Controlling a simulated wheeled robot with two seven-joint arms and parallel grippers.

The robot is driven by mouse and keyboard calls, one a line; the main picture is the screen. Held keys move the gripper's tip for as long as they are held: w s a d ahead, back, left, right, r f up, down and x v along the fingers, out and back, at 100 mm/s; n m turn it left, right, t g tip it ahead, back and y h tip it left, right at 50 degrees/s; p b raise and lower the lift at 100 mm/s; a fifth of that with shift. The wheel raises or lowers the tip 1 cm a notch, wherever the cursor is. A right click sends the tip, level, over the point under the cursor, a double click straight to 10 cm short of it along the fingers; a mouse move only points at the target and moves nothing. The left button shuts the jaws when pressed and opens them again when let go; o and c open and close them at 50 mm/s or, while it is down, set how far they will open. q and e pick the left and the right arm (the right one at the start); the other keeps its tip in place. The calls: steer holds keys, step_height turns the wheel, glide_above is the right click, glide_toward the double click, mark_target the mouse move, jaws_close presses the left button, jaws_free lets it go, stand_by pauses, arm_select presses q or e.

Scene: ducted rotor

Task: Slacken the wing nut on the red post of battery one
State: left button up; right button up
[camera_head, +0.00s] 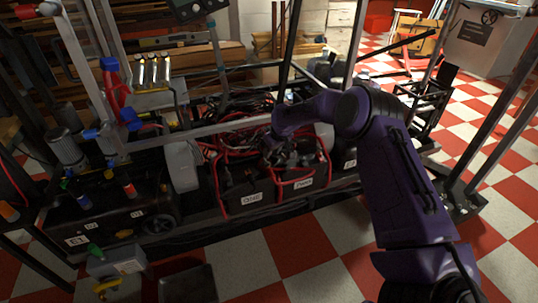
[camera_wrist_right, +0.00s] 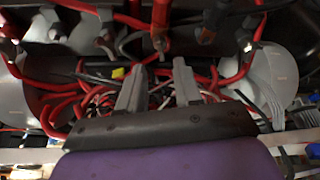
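Two black batteries stand side by side on the low rack, each with a white label too small to read surely. The left battery (camera_head: 248,186) and the right battery (camera_head: 305,172) have red straps or cables around them. My right gripper (camera_head: 280,150) hangs over the battery tops, partly hidden by its own wrist. In the right wrist view its two grey fingers (camera_wrist_right: 158,88) are apart with nothing held between them. An orange-red post (camera_wrist_right: 160,25) with cables shows beyond the fingertips, apart from them. I cannot make out which battery it belongs to. My left gripper is out of view.
Red and black cables (camera_head: 240,132) crowd the rack behind the batteries. A metal rail (camera_head: 205,131) crosses above them, and uprights stand either side. A grey rounded part (camera_head: 182,165) is left of the batteries.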

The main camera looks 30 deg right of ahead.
steer(key=v, duration=0.4)
steer(key=shift+s+r+p, duration=0.15)
steer(key=shift+r+p, duration=0.05)
steer(key=shift+p, duration=0.1)
stand_by(0.9)
